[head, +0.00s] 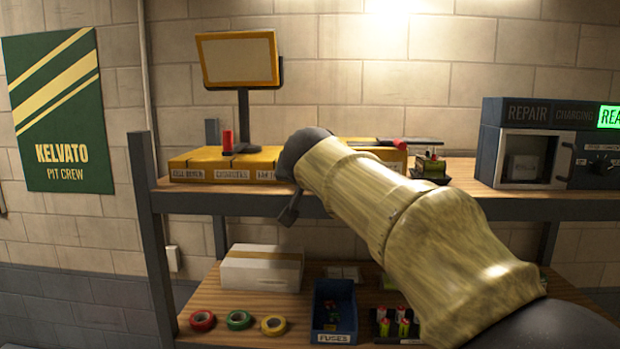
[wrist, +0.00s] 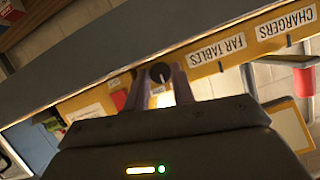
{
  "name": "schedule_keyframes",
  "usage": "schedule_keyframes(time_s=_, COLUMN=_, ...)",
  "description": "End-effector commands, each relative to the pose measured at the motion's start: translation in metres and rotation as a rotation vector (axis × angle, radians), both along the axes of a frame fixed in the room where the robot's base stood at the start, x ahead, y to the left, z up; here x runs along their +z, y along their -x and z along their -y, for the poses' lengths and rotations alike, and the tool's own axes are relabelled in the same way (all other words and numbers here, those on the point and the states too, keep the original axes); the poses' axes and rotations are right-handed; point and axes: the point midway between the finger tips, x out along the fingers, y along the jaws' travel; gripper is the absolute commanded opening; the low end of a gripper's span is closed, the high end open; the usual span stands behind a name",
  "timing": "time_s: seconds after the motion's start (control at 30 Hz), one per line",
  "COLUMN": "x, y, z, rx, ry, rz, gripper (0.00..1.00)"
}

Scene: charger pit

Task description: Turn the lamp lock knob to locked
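The lamp lock knob (wrist: 160,73) shows in the wrist view as a small round black knob with a pale pointer line, on the yellow front strip of the upper shelf. My gripper (wrist: 160,76) has its two fingers apart, one on each side of the knob. A bright gap shows between the fingers behind it. Whether the fingers touch the knob is not clear. The wrist picture is upside down, so the pointer's setting against any locked mark cannot be read. In the head view my forearm hides the knob and most of the gripper.
A repair charging unit (head: 490,150) stands right. Tape rolls (head: 238,320) and a blue fuse bin (head: 320,328) sit below.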

Motion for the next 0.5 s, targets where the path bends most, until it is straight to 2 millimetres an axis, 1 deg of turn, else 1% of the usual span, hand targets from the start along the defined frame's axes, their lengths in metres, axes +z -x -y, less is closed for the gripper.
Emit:
schedule_keyframes(time_s=0.13, x=-0.0002, y=0.0001, z=-0.0004, rx=0.001, ry=0.005, rz=0.000, gripper=0.02)
schedule_keyframes(time_s=0.23, x=-0.0017, y=-0.0002, z=-0.0013, rx=0.001, ry=0.045, rz=-0.001, gripper=0.02)
schedule_keyframes(time_s=0.37, x=-0.0027, y=-0.0006, z=-0.0031, rx=0.002, ry=0.161, rz=-0.004, gripper=0.02)
schedule_keyframes(time_s=0.5, x=-0.0024, y=-0.0006, z=-0.0044, rx=0.001, ry=0.318, rz=-0.009, gripper=0.02)
